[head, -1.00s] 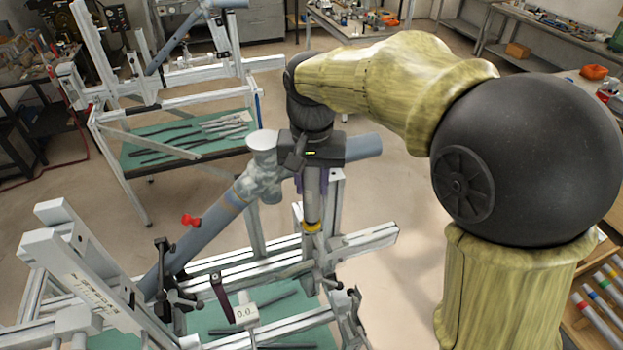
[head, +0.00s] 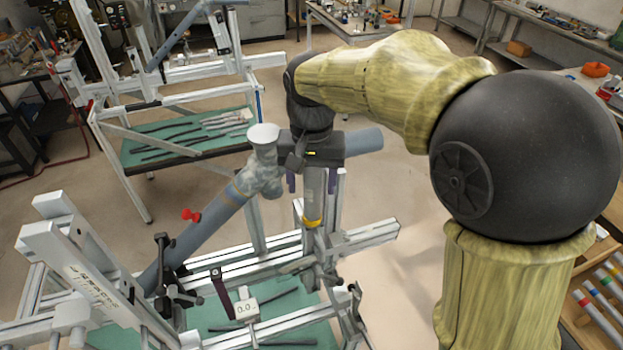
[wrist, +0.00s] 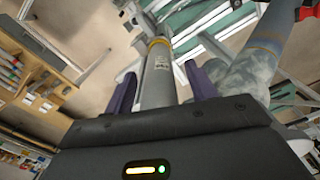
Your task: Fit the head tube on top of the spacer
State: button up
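The head tube, an upright grey tube (head: 314,196) with a small label (wrist: 161,64), stands over the jig's post in the head view. A gold ring (head: 312,222), which looks like the spacer, is at its lower end. The ring also shows in the wrist view (wrist: 158,42), with no visible gap to the tube. My gripper (wrist: 164,90) has its two purple fingers on either side of the tube, with gaps on both sides. The fingers are open and do not grip it. The tube's upper end is hidden by my gripper.
A sloping blue-grey tube (head: 205,228) with a lug (head: 262,172) lies close left of my gripper. Another grey tube (head: 364,142) shows behind it to the right. Jig rails (head: 365,238) and a small digital readout (head: 246,309) are below. A second jig stands behind left.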

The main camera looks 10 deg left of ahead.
jog(key=shift+w, duration=0.15)
jog(key=shift+r, duration=0.2)
notch_tip(320, 180, up, 17)
jog(key=b, duration=0.1)
dwell(0.5)
jog(key=shift+d+f, duration=0.1)
dwell(0.4)
jog(key=w+d+f+m+t+b, duration=0.1)
jog(key=w+d+f+b, duration=0.1)
jog(key=d+f, duration=0.65)
jog(key=w+d+f+b, duration=0.1)
jog(key=d+f, duration=0.4)
jog(key=f, duration=0.7)
jog(key=s+d+f+b, duration=0.1)
jog(key=s+d+f, duration=0.4)
jog(key=d+f, duration=0.1)
jog(key=s+d+f+t+b, duration=0.1)
jog(key=s+d+f, duration=0.4)
jog(key=f, duration=0.4)
jog(key=shift+d+f+m+t, duration=0.15)
jog(key=shift+d+m+t, duration=0.15)
jog(key=shift+d+m, duration=0.15)
